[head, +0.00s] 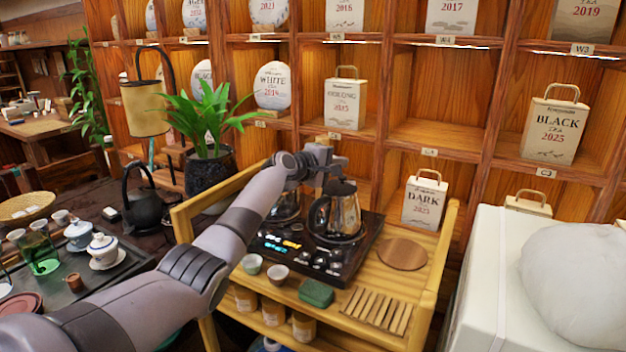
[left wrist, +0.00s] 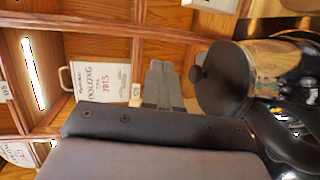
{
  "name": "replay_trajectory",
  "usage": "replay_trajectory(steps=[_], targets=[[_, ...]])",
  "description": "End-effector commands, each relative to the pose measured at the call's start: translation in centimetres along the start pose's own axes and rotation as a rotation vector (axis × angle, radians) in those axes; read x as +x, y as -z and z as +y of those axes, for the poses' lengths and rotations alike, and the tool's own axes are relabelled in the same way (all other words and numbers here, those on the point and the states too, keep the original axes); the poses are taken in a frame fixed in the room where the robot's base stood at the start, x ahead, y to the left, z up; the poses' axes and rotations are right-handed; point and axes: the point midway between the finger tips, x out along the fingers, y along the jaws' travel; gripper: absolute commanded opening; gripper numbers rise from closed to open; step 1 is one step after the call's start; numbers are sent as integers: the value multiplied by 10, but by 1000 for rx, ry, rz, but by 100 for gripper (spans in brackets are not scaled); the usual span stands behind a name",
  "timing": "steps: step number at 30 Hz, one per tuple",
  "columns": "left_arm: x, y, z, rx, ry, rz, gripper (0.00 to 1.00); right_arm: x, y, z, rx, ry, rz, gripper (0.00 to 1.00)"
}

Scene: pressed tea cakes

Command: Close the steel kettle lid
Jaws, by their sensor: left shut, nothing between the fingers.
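The steel kettle (head: 338,216) stands on the black tea stove (head: 300,254), with its dark lid (head: 342,187) over the mouth. In the left wrist view the kettle (left wrist: 272,62) looks sideways, with the dark lid (left wrist: 222,78) and round knob at its left end. I cannot tell whether the lid sits fully flush. My left gripper (head: 335,166) is above and just behind the lid. Its fingers (left wrist: 163,85) are together and empty, near the knob with a visible gap in the left wrist view. My right gripper is in neither view.
A second pot (head: 285,205) stands left of the kettle, partly hidden by my left arm. Small cups (head: 279,272) and a green box (head: 316,293) sit in front. A round wooden board (head: 402,254) lies at right. Shelves with tea boxes (head: 345,103) rise close behind.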

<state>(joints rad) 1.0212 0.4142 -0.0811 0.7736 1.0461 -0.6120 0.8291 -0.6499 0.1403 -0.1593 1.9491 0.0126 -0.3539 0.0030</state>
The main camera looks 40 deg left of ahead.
Motion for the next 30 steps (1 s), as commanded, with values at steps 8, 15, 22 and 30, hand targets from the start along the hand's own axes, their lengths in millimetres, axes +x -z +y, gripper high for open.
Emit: replay_trajectory(steps=[8,15,22,30], targets=[[9,1,-4,-1,21,0,0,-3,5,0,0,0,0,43],[13,0,-8,-4,105,0,0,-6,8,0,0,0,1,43],[14,0,-11,-5,131,0,0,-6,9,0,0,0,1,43],[14,0,-11,-5,132,0,0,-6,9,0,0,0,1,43]])
